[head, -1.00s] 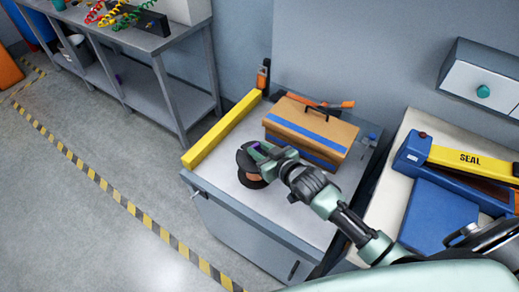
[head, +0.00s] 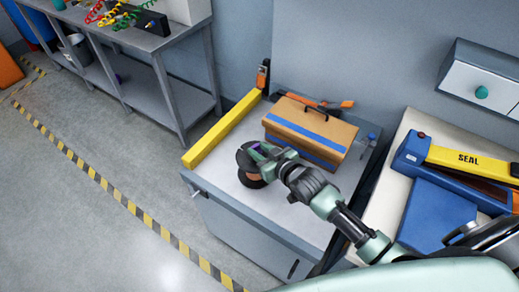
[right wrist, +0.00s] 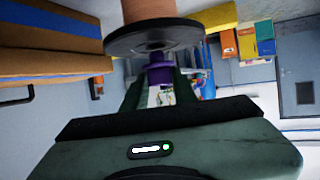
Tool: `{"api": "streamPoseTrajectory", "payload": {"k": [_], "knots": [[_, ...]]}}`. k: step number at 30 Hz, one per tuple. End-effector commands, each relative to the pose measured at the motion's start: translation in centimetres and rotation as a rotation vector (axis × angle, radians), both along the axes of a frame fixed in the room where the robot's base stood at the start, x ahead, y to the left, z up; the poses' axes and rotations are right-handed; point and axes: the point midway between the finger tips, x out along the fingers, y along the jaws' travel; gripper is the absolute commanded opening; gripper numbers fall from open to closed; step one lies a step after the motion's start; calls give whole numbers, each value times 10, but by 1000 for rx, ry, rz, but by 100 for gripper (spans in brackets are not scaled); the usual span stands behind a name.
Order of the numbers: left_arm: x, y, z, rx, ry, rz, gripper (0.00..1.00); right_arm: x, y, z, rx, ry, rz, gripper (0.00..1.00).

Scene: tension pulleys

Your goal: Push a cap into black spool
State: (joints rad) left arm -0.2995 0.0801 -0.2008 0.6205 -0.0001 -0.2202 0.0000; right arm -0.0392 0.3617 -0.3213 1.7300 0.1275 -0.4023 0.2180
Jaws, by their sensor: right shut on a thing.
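The black spool (head: 243,161) stands on the grey cabinet top and carries copper-brown winding (head: 251,181). It also shows at the top of the right wrist view, with its round black flange (right wrist: 125,42) and copper winding (right wrist: 148,10). My right gripper (head: 262,152) is over the spool's upper flange, shut on a purple cap (right wrist: 160,74). The cap sits close to the middle of the flange, in line with the spool. I cannot tell how far it is inside the hole. My left gripper is not in view.
A brown toolbox (head: 312,125) with a blue stripe stands behind the gripper. A yellow bar (head: 222,130) lies along the cabinet's left edge. A blue and yellow sealer (head: 465,160) is on the table to the right. The cabinet top's front part is clear.

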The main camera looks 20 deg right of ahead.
Motion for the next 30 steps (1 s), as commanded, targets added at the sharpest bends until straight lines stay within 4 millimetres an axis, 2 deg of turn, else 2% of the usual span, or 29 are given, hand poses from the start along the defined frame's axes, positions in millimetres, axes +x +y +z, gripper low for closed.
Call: {"api": "streamPoseTrajectory", "payload": {"k": [30], "knots": [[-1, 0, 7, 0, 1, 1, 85, 0, 0, 0, 0, 1, 0, 0]]}}
